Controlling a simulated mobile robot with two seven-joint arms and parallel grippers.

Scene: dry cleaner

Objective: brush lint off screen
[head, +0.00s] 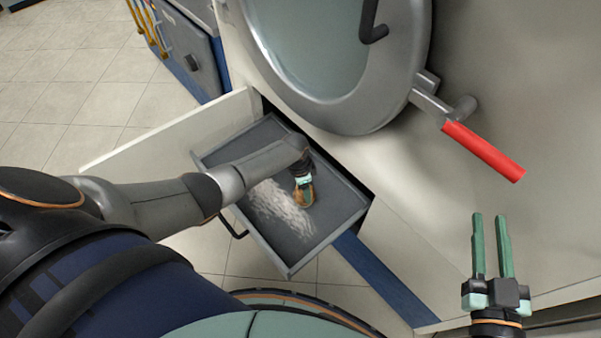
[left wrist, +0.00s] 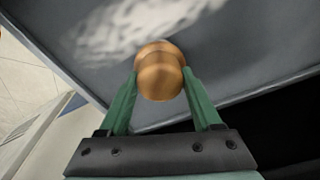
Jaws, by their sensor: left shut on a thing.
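The lint screen (head: 285,240) is a dark grey tray-like panel in the pulled-out drawer below the round door. A whitish, streaky lint patch (head: 274,207) lies on it; the patch also shows in the left wrist view (left wrist: 140,28). My left gripper (head: 303,182) is shut on a brown wooden brush (head: 304,197), over the screen at the right edge of the lint. The brush's rounded wooden top shows between the green fingers in the left wrist view (left wrist: 159,75); its bristles are hidden. My right gripper (head: 490,217) is open and empty at the lower right, away from the drawer.
The round machine door (head: 345,112) stands above the drawer, with a red-handled lever (head: 483,152) to its right. The drawer's raised frame (head: 322,245) surrounds the screen. A blue-grey cabinet (head: 190,55) stands at the upper left. Tiled floor (head: 65,90) is open at left.

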